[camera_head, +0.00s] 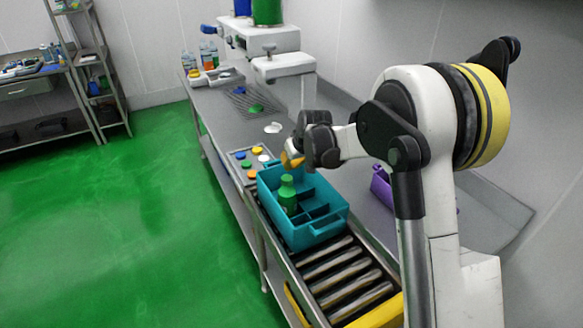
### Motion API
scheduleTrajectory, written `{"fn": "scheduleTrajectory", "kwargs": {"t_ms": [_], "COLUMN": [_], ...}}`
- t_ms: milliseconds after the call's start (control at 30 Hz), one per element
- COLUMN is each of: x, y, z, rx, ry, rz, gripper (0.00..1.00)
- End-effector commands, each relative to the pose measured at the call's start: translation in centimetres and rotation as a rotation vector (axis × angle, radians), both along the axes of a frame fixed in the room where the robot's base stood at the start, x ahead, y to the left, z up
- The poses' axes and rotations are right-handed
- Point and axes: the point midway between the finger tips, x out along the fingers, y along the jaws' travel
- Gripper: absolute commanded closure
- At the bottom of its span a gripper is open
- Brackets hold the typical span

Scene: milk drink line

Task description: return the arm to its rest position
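My white and dark arm reaches in from the right over the steel bench. My gripper (292,160) is at its end, just above the far edge of the teal crate (316,232). The fingertips look yellow-orange and are small here, so I cannot tell whether they are open or shut. The teal crate has compartments and sits on the roller conveyor. A green bottle (287,194) stands upright in a compartment on its left side, below and apart from my gripper.
A tray of coloured caps (247,164) lies left of the crate. A white lid-like piece (273,128) and a green cap (256,108) lie farther back. A white dispensing machine (262,40) stands at the back. A purple object (381,187) is behind my arm. Green floor is clear at left.

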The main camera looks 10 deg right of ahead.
Motion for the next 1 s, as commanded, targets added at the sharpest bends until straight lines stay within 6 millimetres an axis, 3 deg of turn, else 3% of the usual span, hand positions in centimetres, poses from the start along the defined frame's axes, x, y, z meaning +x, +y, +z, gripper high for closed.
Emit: {"fn": "scheduleTrajectory", "kwargs": {"t_ms": [233, 367, 467, 700, 867, 1000], "x": [-0.5, -2.4, -5.6, -16.1, -23.6, -30.0], "y": [0.0, -0.4, -1.0, -2.7, -3.7, -4.4], "z": [1.4, 3.4, 6.3, 12.0, 13.3, 12.8], "rx": [0.000, -0.001, -0.001, 0.001, 0.003, 0.005], "ry": [-0.001, -0.004, -0.011, -0.029, -0.043, -0.056], "rz": [-0.001, -0.016, -0.042, -0.114, -0.162, -0.202], "gripper": [1.00, 1.00, 1.00, 1.00, 1.00, 1.00]}}
